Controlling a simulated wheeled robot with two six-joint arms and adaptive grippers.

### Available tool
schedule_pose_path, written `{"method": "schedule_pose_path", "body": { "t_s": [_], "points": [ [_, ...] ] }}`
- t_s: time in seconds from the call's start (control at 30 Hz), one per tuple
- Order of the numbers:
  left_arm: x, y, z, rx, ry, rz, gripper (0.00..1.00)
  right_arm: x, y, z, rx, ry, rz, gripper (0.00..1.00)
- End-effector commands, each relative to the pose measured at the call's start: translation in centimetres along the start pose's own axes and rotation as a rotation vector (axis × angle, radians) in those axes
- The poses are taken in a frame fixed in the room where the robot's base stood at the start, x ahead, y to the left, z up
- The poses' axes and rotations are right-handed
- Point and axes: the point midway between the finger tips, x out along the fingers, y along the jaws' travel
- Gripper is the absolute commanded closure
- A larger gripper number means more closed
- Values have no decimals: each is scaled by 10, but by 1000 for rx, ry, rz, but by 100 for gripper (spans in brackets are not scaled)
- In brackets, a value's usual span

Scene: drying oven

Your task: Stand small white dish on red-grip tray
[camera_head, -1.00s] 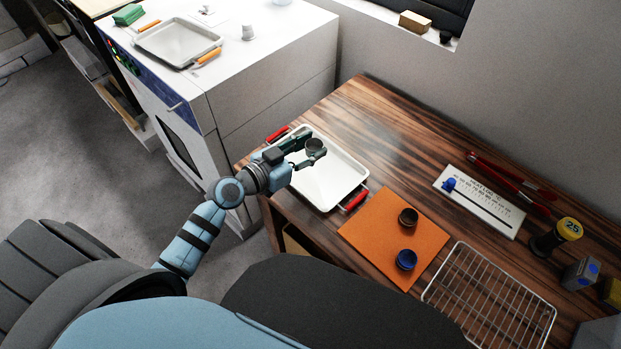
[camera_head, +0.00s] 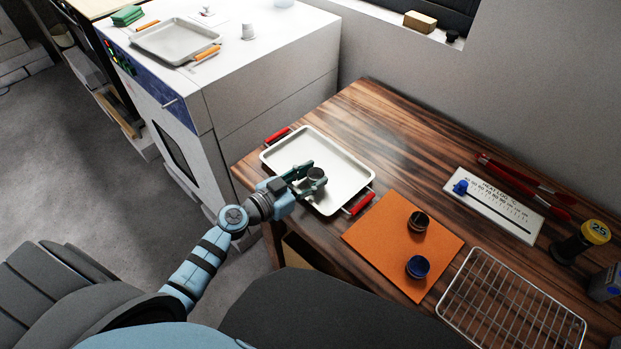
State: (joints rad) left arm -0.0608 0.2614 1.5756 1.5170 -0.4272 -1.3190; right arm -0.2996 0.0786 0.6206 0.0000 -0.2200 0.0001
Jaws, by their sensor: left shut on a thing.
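The red-grip tray (camera_head: 340,152) is a pale shallow tray with red handles at its two ends, lying on the wooden table. My left gripper (camera_head: 309,177) is over the near side of the tray, shut on a small round dish (camera_head: 317,173). The dish is upright and looks grey and dark inside rather than clearly white. I cannot tell whether its base touches the tray; the fingers hide part of it. My right gripper is not in view.
An orange mat (camera_head: 378,243) right of the tray holds a black dish (camera_head: 418,221) and a blue dish (camera_head: 418,266). A wire rack (camera_head: 512,305) lies at the front right. An orange-grip tray (camera_head: 174,40) sits on the white oven (camera_head: 262,75). The tray's far half is clear.

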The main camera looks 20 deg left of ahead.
Motion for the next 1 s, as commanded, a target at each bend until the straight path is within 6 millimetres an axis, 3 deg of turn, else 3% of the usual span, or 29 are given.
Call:
{"method": "schedule_pose_path", "body": {
  "t_s": [0.03,0.37,0.4,0.53,0.87,1.0],
  "points": [
    [-2,2,14,-11,-21,4,91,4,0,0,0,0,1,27],
    [-1,4,19,-14,-23,8,91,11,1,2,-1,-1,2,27],
    [-1,4,19,-15,-23,8,64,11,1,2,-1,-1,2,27],
    [-1,4,19,-15,-23,8,45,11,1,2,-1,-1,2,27],
    [-2,2,19,-14,-24,4,45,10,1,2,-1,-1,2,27],
    [-4,2,10,-14,-25,3,45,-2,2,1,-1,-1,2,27]
  ]
}}
